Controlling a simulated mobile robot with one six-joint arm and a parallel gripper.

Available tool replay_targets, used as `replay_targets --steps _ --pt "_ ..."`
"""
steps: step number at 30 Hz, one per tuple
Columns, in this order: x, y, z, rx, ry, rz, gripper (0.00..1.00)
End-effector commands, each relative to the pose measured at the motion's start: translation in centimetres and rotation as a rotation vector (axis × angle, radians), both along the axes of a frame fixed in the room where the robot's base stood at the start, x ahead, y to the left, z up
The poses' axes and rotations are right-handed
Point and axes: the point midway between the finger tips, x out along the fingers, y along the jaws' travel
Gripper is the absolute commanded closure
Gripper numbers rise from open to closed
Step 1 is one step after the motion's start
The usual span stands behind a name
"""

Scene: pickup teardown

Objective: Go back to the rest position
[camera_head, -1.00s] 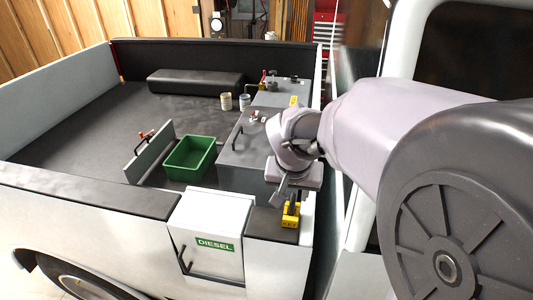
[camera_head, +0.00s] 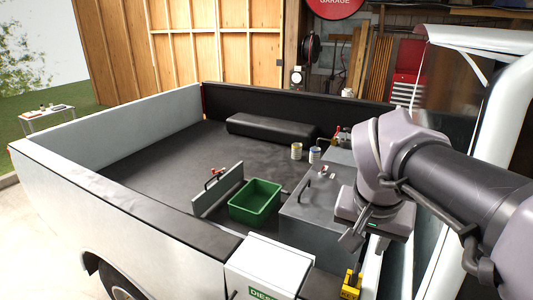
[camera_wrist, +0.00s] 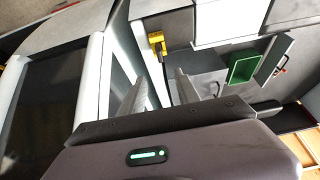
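My gripper (camera_head: 352,240) is raised above the right side of the pickup bed, near the cab. In the wrist view my gripper (camera_wrist: 172,90) shows two fingers spread apart with nothing between them. My arm is bent at the right of the head view. Below the gripper, the yellow object (camera_head: 351,284) sits on the truck's side wall; it also shows in the wrist view (camera_wrist: 157,42), beyond the fingers and apart from them.
The truck bed (camera_head: 150,165) holds a green bin (camera_head: 256,203), an upright grey panel (camera_head: 217,190), a grey box (camera_head: 310,210), two cans (camera_head: 296,151) and a black roll (camera_head: 270,128). The white DIESEL box (camera_head: 268,262) is at the near edge. The cab (camera_head: 470,85) stands close on the right.

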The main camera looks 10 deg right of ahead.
Motion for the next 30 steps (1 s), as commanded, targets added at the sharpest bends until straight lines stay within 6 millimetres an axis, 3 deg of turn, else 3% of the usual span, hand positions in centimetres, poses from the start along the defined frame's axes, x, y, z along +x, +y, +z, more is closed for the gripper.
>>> replay_targets --steps 2,4,12,15,18,22,30 --pt "-0.3 0.4 -1.6 0.008 -0.004 0.008 0.61" --pt "-1.2 1.4 -5.4 0.028 -0.016 0.032 0.61" --pt "-7.3 8.0 -26.4 0.176 -0.103 0.177 0.61" --pt "-9.3 10.0 -32.9 0.225 -0.136 0.223 0.61" --pt "-10.7 11.5 -37.4 0.262 -0.163 0.256 0.61" --pt "-11.7 12.4 -39.9 0.288 -0.182 0.277 0.61" --pt "-11.8 12.6 -39.5 0.293 -0.186 0.281 0.61"
